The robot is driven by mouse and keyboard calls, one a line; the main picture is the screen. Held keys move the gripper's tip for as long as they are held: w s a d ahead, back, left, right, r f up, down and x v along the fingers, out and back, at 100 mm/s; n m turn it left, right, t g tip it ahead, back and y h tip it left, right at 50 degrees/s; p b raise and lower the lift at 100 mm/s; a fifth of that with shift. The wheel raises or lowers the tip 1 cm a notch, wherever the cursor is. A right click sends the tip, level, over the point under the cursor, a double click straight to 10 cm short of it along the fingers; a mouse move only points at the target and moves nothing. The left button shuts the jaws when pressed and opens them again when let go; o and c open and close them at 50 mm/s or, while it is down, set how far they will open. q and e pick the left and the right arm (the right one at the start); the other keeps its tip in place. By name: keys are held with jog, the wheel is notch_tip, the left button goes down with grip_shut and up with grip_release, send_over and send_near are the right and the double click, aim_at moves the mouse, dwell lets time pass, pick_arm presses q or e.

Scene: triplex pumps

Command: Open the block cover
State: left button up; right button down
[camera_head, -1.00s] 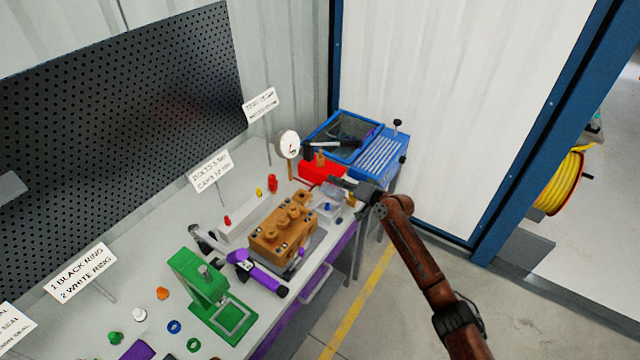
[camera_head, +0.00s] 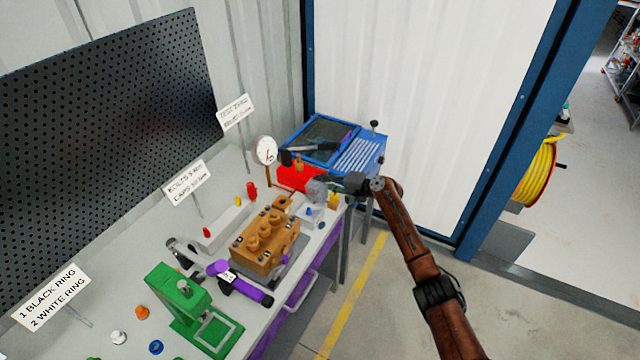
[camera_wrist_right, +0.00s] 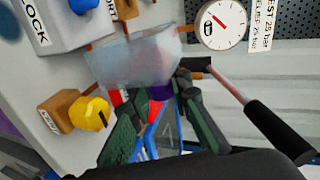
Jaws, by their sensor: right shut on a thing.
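The block cover (camera_wrist_right: 130,62) is a clear, see-through panel with a purple part (camera_wrist_right: 160,92) at its near edge. In the head view the cover (camera_head: 316,190) stands raised and tilted beside my right gripper (camera_head: 338,184). The right gripper's dark green fingers (camera_wrist_right: 160,118) are closed around the purple part in the wrist view. A pale block box (camera_wrist_right: 75,22) with a blue knob (camera_wrist_right: 84,4) and a label ending in "LOCK" stands at upper left there. In the head view the blue knob (camera_head: 308,212) shows below the cover. My left gripper is not in view.
A yellow knob (camera_wrist_right: 90,114) on an orange base stands close by. A red box (camera_head: 298,177) and round gauge (camera_head: 265,150) are behind the gripper. A blue crate (camera_head: 320,138) lies beyond. The orange pump block (camera_head: 265,245) and green press (camera_head: 180,300) occupy the bench's nearer part.

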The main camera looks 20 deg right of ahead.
jog(key=shift+d, duration=0.15)
jog(key=c, duration=2)
grip_release()
jog(key=shift+o, duration=1.2)
jog(key=v, duration=1.2)
